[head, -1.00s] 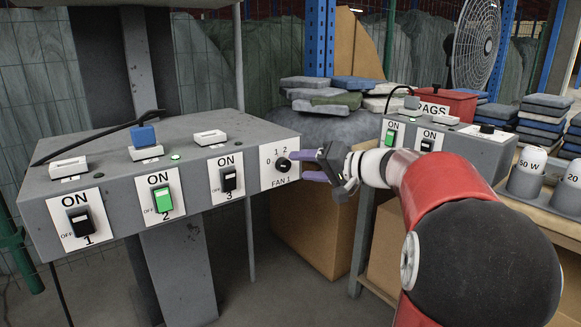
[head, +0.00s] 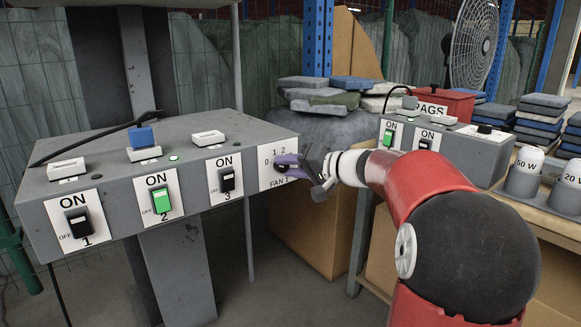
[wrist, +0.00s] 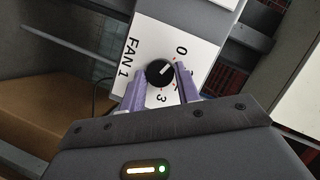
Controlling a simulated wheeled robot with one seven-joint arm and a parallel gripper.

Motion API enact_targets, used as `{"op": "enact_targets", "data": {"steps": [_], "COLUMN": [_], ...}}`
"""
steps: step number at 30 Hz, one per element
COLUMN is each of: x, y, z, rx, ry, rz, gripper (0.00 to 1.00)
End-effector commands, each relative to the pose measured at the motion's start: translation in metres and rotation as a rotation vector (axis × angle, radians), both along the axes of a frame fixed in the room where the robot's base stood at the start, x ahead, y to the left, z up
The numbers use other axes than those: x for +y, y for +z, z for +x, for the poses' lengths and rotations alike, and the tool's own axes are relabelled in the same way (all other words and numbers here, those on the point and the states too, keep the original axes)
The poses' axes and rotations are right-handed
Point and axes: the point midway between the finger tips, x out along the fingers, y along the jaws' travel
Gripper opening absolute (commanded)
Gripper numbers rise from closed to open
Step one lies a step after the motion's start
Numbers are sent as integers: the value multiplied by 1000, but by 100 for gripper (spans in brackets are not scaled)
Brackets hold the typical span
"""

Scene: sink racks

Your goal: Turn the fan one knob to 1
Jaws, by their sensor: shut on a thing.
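The fan one knob (wrist: 157,73) is a round black dial on a white plate (wrist: 150,36) marked FAN 1, at the right end of the grey switch box's front. In the wrist view its white pointer line points up and right, towards the 0. My gripper (head: 283,165) has its purple fingers on both sides of the knob, shut on it. In the head view the fingers cover most of the knob. In the wrist view a finger hides some of the plate's numbers.
The grey switch box (head: 110,178) carries rocker switches 1, 2 and 3 left of the plate; switch 2 (head: 162,199) is lit green. A second switch box (head: 470,155) stands at right behind my arm. A cardboard box (head: 318,225) is below.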

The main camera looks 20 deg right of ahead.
Motion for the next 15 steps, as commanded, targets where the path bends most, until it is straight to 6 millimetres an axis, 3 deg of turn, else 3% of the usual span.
{"op": "enact_targets", "data": {"steps": [8, 15], "x": [0, 0], "y": [-2, -5], "z": [0, 0], "rx": [12, 50], "ry": [1, 1], "rz": [40, 176], "gripper": [9, 9]}}
